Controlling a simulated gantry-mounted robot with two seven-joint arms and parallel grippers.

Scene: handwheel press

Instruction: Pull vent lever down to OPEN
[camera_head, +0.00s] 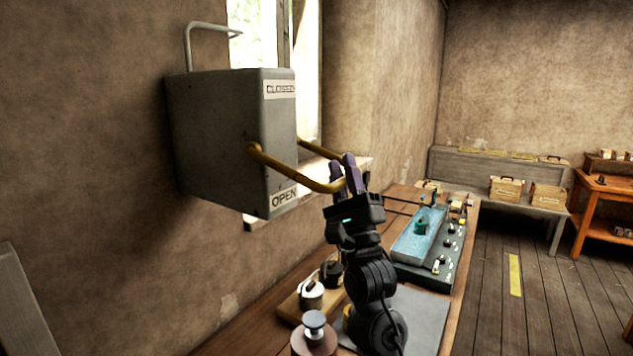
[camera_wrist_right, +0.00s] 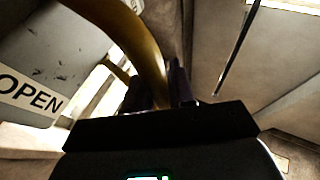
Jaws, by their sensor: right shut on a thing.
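The vent lever (camera_head: 300,175) is a yellow U-shaped bar that comes out from both sides of a grey metal box (camera_head: 215,140) on the wall. It slopes down from the box toward its outer end. The box has a CLOSED label (camera_head: 280,89) at the top and an OPEN label (camera_head: 285,197) at the bottom. My right gripper (camera_head: 347,172) reaches up from below and is shut on the lever's outer end. In the right wrist view the lever (camera_wrist_right: 135,40) runs down between the fingers, with the OPEN label (camera_wrist_right: 30,95) at the left. My left gripper is not in view.
A workbench (camera_head: 250,335) runs along the wall below the box. It holds a blue tray (camera_head: 420,235), small pots (camera_head: 311,292) and a round-topped knob (camera_head: 314,322). A window (camera_head: 262,40) is behind the box. Open floor (camera_head: 500,300) lies at the right.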

